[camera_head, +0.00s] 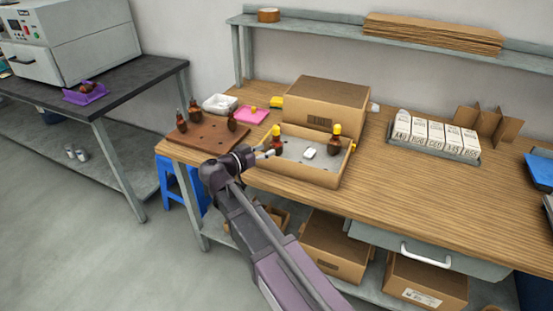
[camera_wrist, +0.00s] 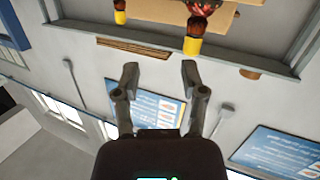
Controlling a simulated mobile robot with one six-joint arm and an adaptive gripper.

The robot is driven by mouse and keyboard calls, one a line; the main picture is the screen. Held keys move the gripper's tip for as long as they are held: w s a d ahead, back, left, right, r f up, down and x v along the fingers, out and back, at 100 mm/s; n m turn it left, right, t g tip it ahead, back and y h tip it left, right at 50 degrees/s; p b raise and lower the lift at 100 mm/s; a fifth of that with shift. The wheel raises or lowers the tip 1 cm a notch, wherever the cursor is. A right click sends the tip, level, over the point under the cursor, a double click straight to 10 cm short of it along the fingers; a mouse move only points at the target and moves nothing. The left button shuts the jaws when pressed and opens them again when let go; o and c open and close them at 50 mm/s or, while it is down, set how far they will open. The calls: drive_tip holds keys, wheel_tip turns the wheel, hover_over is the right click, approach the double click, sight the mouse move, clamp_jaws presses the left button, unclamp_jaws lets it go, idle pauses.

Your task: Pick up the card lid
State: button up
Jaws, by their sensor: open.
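A brown cardboard piece with a flat closed top and a dark printed label, which looks like the card lid (camera_head: 325,98), sits on the wooden bench behind a shallow open card box (camera_head: 318,176). The box holds a grey insert, a small white block (camera_head: 309,153) and armatures with yellow ends, one of them (camera_head: 335,138) at the right. My gripper (camera_head: 268,152) is at the box's left side, in front of the lid and apart from it. In the wrist view my gripper (camera_wrist: 160,72) has its fingers spread with nothing between them. The lid is not clearly identifiable there.
A brown board (camera_head: 205,137) with armatures, a pink pad (camera_head: 251,115) and a white tray (camera_head: 220,103) lie left of the box. A rack of white cartons (camera_head: 435,137) stands right. A shelf (camera_head: 340,27) runs above.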

drive_tip(key=t+b, duration=0.2)
approach(274, 135)
drive_tip(key=v, duration=0.2)
drive_tip(key=shift+s+a+r, duration=0.25)
drive_tip(key=shift+r, duration=0.2)
drive_tip(key=x, duration=0.8)
drive_tip(key=shift+w+d, duration=0.15)
drive_tip(key=shift+w, duration=0.15)
drive_tip(key=shift+f, duration=0.1)
drive_tip(key=shift+f+x, duration=0.15)
drive_tip(key=shift+x, duration=1.15)
drive_tip(key=shift+f+x, duration=0.15)
drive_tip(key=shift+x, duration=1.15)
